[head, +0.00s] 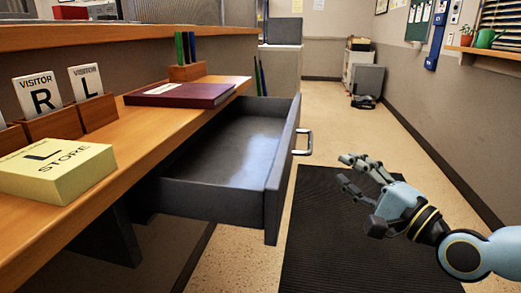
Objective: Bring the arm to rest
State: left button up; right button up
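My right gripper (352,178) is in the lower right of the head view, over the dark floor mat. Its fingers are spread apart with nothing between them. It is to the right of the open drawer (235,146) and apart from the drawer's metal handle (303,142). The drawer is grey, pulled out from under the desk, and looks empty. My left gripper is not in view.
The wooden desk (128,130) bears a yellow "L STORE" block (58,170), a maroon book (180,95), visitor cards in wooden holders and a pen block (188,72). The mat (340,240) lies on open floor. A wall stands at right.

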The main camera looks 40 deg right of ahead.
notch_tip(320, 180, down, 15)
jog(key=s+d+n+g+h+p, duration=0.1)
jog(key=d+n+g+h+p, duration=0.1)
jog(key=g+h+p, duration=0.15)
jog(key=s+a+f+n+g+y, duration=0.1)
jog(key=s+a+f+n+g, duration=0.3)
jog(key=f, duration=0.5)
jog(key=s+a+f+n+g+y, duration=0.25)
jog(key=s+f, duration=0.25)
jog(key=f, duration=0.4)
jog(key=s+a+f+n+g+p, duration=0.1)
jog(key=s+a+f+n+g, duration=0.55)
jog(key=s+f, duration=0.65)
jog(key=s+a+n+g, duration=0.2)
jog(key=s+n, duration=0.4)
jog(key=s, duration=0.7)
jog(key=shift+f+y, duration=0.3)
jog(key=shift+f, duration=0.1)
